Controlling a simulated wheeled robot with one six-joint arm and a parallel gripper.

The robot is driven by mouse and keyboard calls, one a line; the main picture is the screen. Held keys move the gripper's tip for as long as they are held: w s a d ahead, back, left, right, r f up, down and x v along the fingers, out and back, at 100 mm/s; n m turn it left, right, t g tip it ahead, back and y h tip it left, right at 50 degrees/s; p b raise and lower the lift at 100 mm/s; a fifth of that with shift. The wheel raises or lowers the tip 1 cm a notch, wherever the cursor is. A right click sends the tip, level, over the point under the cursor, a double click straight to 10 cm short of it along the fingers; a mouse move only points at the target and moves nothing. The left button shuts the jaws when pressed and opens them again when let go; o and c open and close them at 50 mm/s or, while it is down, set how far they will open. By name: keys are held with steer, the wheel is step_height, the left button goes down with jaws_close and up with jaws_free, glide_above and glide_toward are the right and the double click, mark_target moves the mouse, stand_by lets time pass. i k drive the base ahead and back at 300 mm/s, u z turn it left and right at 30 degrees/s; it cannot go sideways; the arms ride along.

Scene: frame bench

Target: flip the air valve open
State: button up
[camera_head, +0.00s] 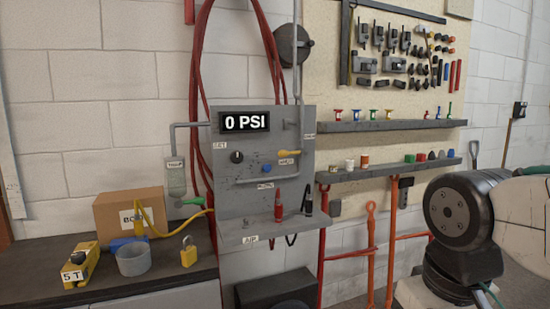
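A grey air panel (230,190) stands upright against the block wall. Its black display (244,122) reads "0 PSI". A yellow lever handle (289,153) lies roughly level on the panel's right side, with a small label under it that I cannot read surely; it looks like the air valve. A black knob (237,157) sits left of it and a blue knob (267,168) below left. A green handle (190,202) is at the lower left, below a labelled trap (175,177). My gripper is out of view; only my arm's links show at the right.
A ledge labelled "AIR" (250,240) juts below the panel, holding a red tool (279,205) and a black one. Left is a dark bench (150,284) with a box (127,209), cup (132,260) and padlock (188,252). Red hoses (198,90) hang behind; shelves (390,126) are right.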

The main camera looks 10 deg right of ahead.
mark_target(282, 154)
steer(key=u, duration=0.35)
steer(key=i, duration=0.75)
steer(key=z, duration=0.5)
steer(key=k, duration=0.65)
steer(key=u, duration=0.05)
steer(key=i, duration=0.75)
steer(key=u, duration=0.6)
steer(key=i, duration=0.55)
steer(key=u, duration=0.25)
